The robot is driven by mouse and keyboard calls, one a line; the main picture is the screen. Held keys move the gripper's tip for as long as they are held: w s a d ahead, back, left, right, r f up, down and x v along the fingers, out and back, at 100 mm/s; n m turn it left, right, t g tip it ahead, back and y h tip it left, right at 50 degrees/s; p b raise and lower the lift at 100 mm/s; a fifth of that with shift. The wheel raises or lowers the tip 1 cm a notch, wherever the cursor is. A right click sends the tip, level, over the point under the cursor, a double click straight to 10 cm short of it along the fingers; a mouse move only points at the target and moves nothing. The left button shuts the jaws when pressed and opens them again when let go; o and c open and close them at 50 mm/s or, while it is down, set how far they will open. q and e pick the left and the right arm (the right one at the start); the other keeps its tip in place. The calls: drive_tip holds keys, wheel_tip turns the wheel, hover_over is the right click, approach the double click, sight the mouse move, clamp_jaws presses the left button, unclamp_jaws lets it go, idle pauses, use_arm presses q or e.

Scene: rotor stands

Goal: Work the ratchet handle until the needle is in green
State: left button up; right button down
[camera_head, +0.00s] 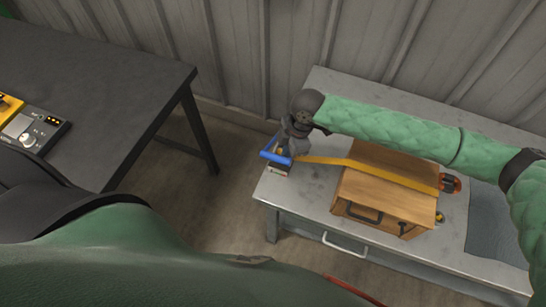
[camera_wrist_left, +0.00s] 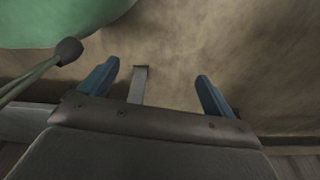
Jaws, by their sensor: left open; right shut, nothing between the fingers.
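The ratchet, with its blue handle (camera_head: 270,157), sits at the left end of the grey table. A yellow strap (camera_head: 345,162) runs from it over a wooden box (camera_head: 375,205). A small gauge block (camera_head: 278,170) with a bit of green shows just below the handle; its needle is too small to read. My right gripper (camera_head: 299,148) is over the ratchet, close beside the handle, shut and empty; whether it touches the handle I cannot tell. It partly hides the ratchet. My left gripper (camera_wrist_left: 155,78) is open and empty in the left wrist view, its blue fingers apart above the floor.
An orange fitting (camera_head: 450,184) holds the strap's far end, right of the box. A dark table (camera_head: 90,85) with a control panel (camera_head: 35,130) stands at the left. Floor lies between the tables. A corrugated wall (camera_head: 240,50) closes off the back.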

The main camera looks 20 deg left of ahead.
drive_tip(key=b+v, duration=0.2)
drive_tip(key=v, duration=0.5)
drive_tip(key=shift+s+d+r, duration=0.15)
drive_tip(key=shift+d, duration=0.1)
use_arm(q)
drive_tip(key=w+r, duration=0.1)
drive_tip(key=w+d+r, duration=0.2)
drive_tip(key=r, duration=0.1)
drive_tip(key=shift+d, duration=0.15)
use_arm(e)
drive_tip(key=shift+a, duration=0.15)
